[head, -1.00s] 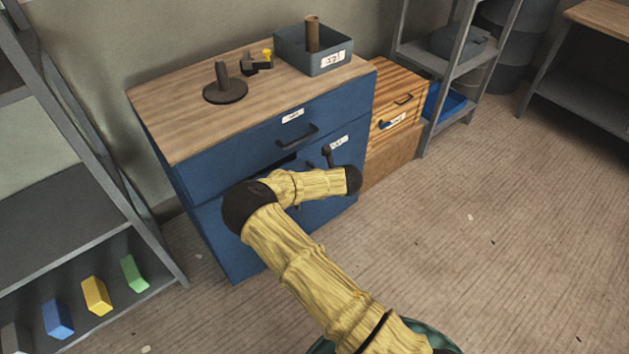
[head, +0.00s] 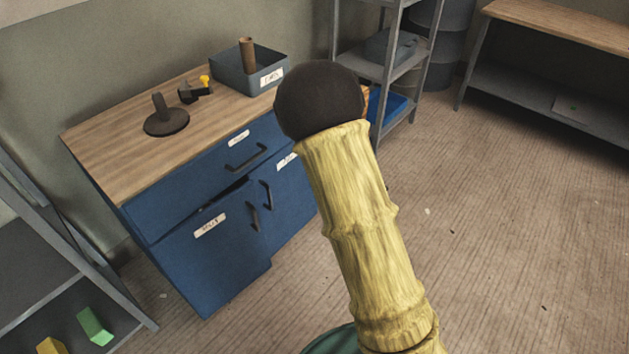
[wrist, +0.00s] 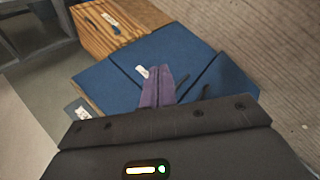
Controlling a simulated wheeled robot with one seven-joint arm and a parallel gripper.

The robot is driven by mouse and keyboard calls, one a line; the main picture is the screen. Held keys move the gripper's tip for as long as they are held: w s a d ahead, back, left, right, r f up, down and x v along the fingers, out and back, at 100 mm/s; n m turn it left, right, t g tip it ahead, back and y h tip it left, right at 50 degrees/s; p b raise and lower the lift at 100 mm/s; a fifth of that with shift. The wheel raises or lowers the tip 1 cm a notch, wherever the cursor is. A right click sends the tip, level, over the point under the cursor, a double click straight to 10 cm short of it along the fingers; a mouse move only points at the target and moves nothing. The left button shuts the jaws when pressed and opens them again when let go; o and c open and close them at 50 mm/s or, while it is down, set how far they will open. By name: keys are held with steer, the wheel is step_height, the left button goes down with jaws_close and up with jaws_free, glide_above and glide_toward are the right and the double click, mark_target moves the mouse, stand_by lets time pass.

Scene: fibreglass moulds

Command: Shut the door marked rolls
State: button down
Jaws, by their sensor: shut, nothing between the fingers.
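The blue cabinet (head: 140,215) has a drawer above two doors. Its left door (head: 205,265) stands slightly ajar, with a dark gap along its top edge and its handle side out from the front. This door has a white label (head: 210,225), too blurred to read surely, and a dark upright handle (head: 253,217). The right door (head: 290,200) looks closed. In the wrist view, my gripper (wrist: 158,88) has its purple fingers together and empty, over the blue cabinet fronts (wrist: 175,50). I cannot tell if they touch. In the head view my arm hides the gripper.
The closed drawer (head: 200,175) has a bar handle. On the top stand a grey bin (head: 245,75) and a dark round stand (head: 166,122). A grey shelf (head: 55,265) is close on the left. The floor (head: 500,220) at right is open.

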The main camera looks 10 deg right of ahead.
steer(key=s+r+m+g, duration=0.1)
steer(key=s+r+m, duration=0.2)
steer(key=s+m, duration=0.2)
steer(key=s+r+m+g+y, duration=0.1)
steer(key=s+m, duration=0.4)
steer(key=s, duration=0.5)
steer(key=s+r+m+g, duration=0.3)
steer(key=s+r+m, duration=0.3)
steer(key=s, duration=0.2)
steer(key=shift+a, duration=0.3)
steer(key=shift+w+d, duration=0.1)
